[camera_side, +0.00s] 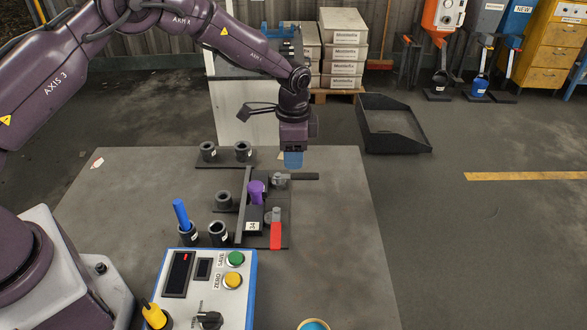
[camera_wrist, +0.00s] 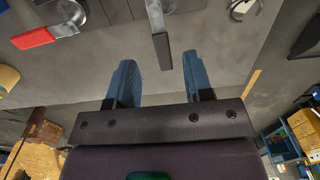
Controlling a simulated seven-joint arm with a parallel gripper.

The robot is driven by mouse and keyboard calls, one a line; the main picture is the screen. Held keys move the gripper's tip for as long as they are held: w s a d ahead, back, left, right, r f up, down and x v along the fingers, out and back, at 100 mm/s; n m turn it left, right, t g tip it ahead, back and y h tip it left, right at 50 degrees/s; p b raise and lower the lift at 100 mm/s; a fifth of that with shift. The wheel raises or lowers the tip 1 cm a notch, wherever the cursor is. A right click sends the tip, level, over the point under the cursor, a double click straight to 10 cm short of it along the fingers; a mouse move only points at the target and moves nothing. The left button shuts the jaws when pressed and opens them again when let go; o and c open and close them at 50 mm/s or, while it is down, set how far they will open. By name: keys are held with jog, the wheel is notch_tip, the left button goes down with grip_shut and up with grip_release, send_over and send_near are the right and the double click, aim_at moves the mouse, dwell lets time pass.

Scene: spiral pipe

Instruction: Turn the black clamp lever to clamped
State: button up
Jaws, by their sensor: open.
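The black clamp lever (camera_side: 304,176) sticks out to the right from its grey metal clamp (camera_side: 280,181) at the far end of the dark fixture. In the wrist view the black lever (camera_wrist: 157,22) points toward my gripper, and its end lies between the two blue fingertips in the picture. My gripper (camera_side: 293,163) is open and empty, pointing down just above the lever. I cannot tell whether a finger touches it. A second clamp has a red lever (camera_side: 276,236) pointing toward the front; it also shows in the wrist view (camera_wrist: 33,38).
A purple piece (camera_side: 256,191) sits in the fixture, left of the black lever. Several dark cups (camera_side: 218,232) stand to its left, one with a blue rod (camera_side: 181,213). A control box (camera_side: 207,285) is at the front. The table (camera_side: 338,245) is clear on the right.

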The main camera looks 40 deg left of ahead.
aim_at(294, 175)
notch_tip(294, 175, down, 5)
jog(key=shift+f, duration=0.1)
dwell(0.3)
grip_shut()
